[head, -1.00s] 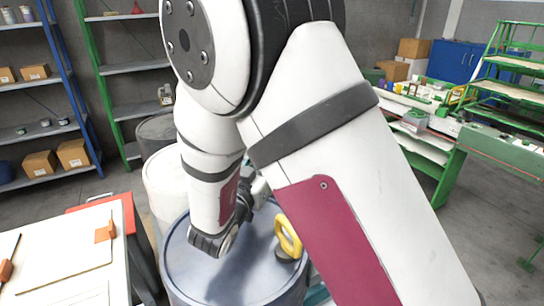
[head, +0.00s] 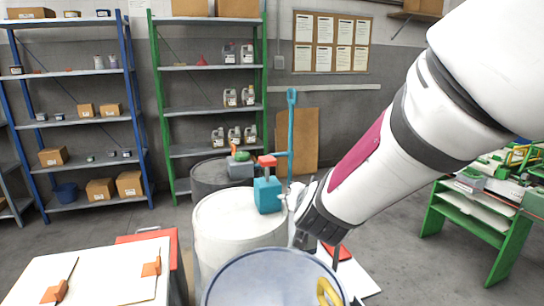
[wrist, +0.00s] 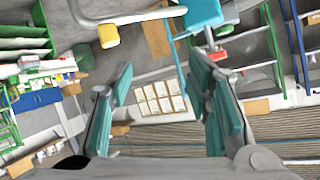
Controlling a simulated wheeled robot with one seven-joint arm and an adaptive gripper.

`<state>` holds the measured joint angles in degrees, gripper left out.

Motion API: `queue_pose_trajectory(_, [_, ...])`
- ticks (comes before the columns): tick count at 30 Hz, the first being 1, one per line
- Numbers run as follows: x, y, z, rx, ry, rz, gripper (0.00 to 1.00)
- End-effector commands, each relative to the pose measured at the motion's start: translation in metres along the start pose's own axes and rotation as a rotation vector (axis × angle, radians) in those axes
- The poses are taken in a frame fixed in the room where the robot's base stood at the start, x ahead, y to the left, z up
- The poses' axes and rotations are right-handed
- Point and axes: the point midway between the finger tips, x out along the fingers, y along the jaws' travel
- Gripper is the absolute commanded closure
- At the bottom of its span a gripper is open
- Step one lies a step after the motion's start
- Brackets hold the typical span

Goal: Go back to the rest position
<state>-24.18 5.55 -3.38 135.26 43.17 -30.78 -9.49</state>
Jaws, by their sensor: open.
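My gripper (wrist: 165,92) is open and empty in the wrist view, its two teal-padded fingers spread apart with the room's far wall showing between them. In the head view my arm reaches down from the upper right, and its wrist end is above and behind the blue-grey drum; the fingers are hard to make out there. A yellow handle (head: 328,291), probably the buffing brush's, stands on the drum's top (head: 262,283) at the bottom edge, apart from my gripper. Its base is cut off by the frame.
A white drum (head: 238,222) with a teal can (head: 268,194) on it stands close to my wrist. A dark drum (head: 208,176) is behind. A white table (head: 105,275) is at the lower left, and a green bench (head: 470,215) at the right. Shelves line the wall.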

Motion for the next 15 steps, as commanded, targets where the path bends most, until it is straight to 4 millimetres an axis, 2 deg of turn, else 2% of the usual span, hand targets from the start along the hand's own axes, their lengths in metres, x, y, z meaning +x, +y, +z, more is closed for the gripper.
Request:
queue_pose_trajectory(1, [-0.020, 0.000, -0.010, 0.000, -0.039, -0.037, 0.55])
queue_pose_trajectory(3, [-0.045, -0.001, -0.013, -0.017, -0.112, -0.085, 0.55])
queue_pose_trajectory(8, [-0.110, 0.012, -0.009, -0.088, -0.276, -0.150, 0.55])
queue_pose_trajectory(11, [-0.155, 0.029, -0.002, -0.146, -0.376, -0.154, 0.55])
queue_pose_trajectory(15, [-0.220, 0.066, 0.013, -0.232, -0.515, -0.108, 0.55])
